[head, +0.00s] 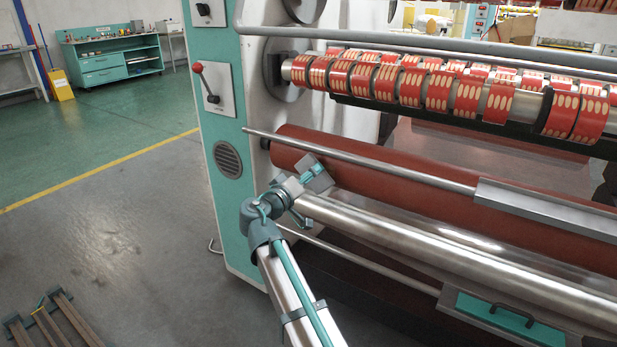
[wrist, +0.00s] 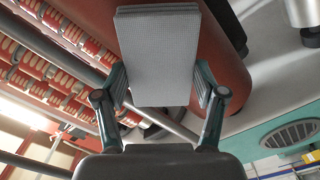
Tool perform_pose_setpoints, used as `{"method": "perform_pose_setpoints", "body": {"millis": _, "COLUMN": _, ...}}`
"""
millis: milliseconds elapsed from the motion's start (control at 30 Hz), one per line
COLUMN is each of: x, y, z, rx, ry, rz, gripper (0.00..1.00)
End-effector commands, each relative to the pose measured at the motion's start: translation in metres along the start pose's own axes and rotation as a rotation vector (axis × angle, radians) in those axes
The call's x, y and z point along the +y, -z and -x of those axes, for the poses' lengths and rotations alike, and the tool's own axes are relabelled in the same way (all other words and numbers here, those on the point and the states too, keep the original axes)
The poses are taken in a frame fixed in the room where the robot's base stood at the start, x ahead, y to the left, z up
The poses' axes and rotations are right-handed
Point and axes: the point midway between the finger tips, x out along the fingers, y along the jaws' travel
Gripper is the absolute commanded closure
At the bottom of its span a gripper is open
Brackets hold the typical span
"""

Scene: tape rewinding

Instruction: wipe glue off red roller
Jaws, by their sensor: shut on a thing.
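The red roller (head: 405,178) runs across the machine below the tape rolls, its left end near the teal side panel. It also shows behind the pad in the wrist view (wrist: 222,62). My gripper (head: 308,174) is at the left part of the roller. In the wrist view my gripper (wrist: 160,88) is shut on a flat grey wiping pad (wrist: 156,60), with one finger on each side. The pad covers part of the roller. I cannot tell whether it touches the roller. No glue is clearly visible.
A thin steel bar (head: 390,165) crosses just in front of the red roller. A large shiny steel roller (head: 450,245) lies below it. Red-and-cream tape rolls (head: 410,86) sit on a shaft above. The teal side panel (head: 222,125) stands at left, with open floor beyond.

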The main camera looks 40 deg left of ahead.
Motion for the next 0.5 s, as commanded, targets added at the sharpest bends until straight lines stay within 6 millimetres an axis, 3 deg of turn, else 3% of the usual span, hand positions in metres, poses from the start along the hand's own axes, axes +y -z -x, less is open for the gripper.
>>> {"method": "perform_pose_setpoints", "body": {"millis": 500, "x": -0.0002, "y": 0.0001, "z": -0.0062, "rx": 0.000, "ry": 0.000, "rz": 0.000, "gripper": 0.58}}
